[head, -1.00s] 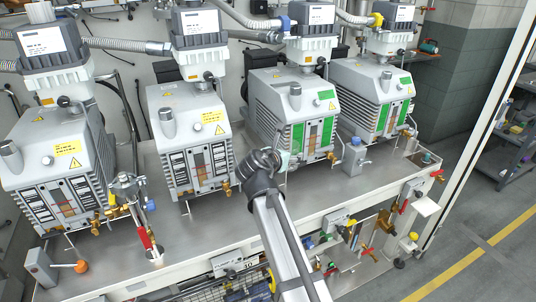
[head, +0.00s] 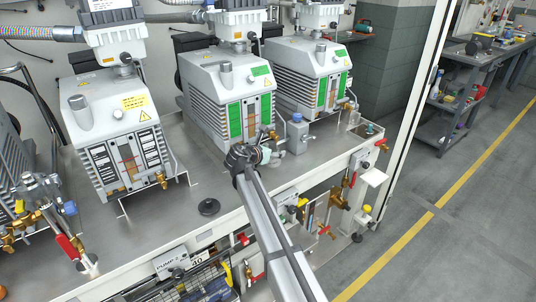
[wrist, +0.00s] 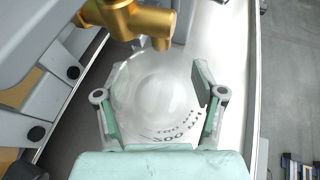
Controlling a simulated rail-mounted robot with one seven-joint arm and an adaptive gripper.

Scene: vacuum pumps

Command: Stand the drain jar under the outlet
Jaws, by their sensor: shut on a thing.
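A clear glass drain jar (wrist: 158,92) with printed graduation marks is between the two fingers of my gripper (wrist: 160,96) in the wrist view, seen from above. My gripper is shut on the jar. A brass outlet fitting (wrist: 140,18) lies just beyond the jar and overlaps its far edge in this view; I cannot tell the height gap between them. In the head view my gripper (head: 264,155) is low in front of the middle pump (head: 225,85) with green panels. My wrist hides most of the jar there.
Another green-panelled pump (head: 310,75) stands to the right and a grey pump (head: 110,125) to the left. A small blue-grey bottle (head: 297,135) stands close right of my gripper. A black disc (head: 208,207) lies on the bench (head: 190,190). Brass valves (head: 338,198) hang below.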

